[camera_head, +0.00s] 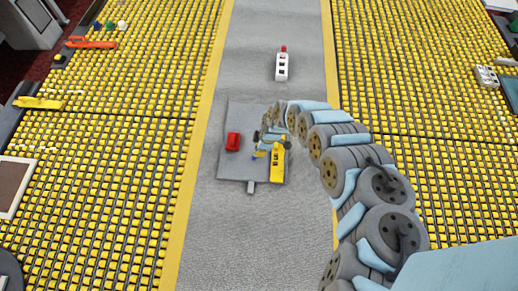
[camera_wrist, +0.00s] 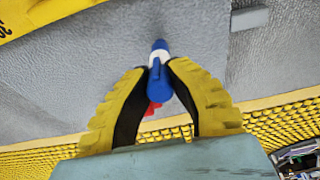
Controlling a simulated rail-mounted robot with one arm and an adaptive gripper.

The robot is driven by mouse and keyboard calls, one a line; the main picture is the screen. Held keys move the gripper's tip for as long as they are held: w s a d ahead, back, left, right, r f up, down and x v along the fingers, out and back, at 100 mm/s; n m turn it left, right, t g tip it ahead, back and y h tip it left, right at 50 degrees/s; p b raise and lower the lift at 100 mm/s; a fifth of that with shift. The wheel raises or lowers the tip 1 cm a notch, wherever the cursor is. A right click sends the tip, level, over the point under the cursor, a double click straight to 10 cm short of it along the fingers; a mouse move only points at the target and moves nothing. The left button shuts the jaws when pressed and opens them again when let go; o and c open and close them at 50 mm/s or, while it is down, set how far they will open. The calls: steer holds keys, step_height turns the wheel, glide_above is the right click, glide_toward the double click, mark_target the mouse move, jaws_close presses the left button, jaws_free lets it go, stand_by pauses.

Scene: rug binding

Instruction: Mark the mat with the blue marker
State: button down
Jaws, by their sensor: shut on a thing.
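The grey mat (camera_head: 237,112) lies on the grey aisle floor in the head view, and its surface fills the upper part of the wrist view (camera_wrist: 90,65). My gripper (camera_wrist: 157,75) has yellow ridged fingers with dark inner pads, shut on the blue marker (camera_wrist: 160,88). The marker is blue with a white band and points away from the wrist camera. In the head view my gripper (camera_head: 262,150) is low over the middle of the mat. I cannot tell whether the marker's tip touches the mat.
A red object (camera_head: 232,141) sits on the mat's left side. A white holder with a red top (camera_head: 282,67) stands farther up the aisle. Yellow studded panels (camera_head: 110,150) flank the aisle.

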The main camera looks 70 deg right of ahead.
step_height(320, 180, up, 5)
steer(key=p, duration=0.5)
steer(key=shift+r, duration=0.4)
steer(key=shift+r+p, duration=0.35)
steer(key=shift+r, duration=0.15)
steer(key=shift+a, duration=0.1)
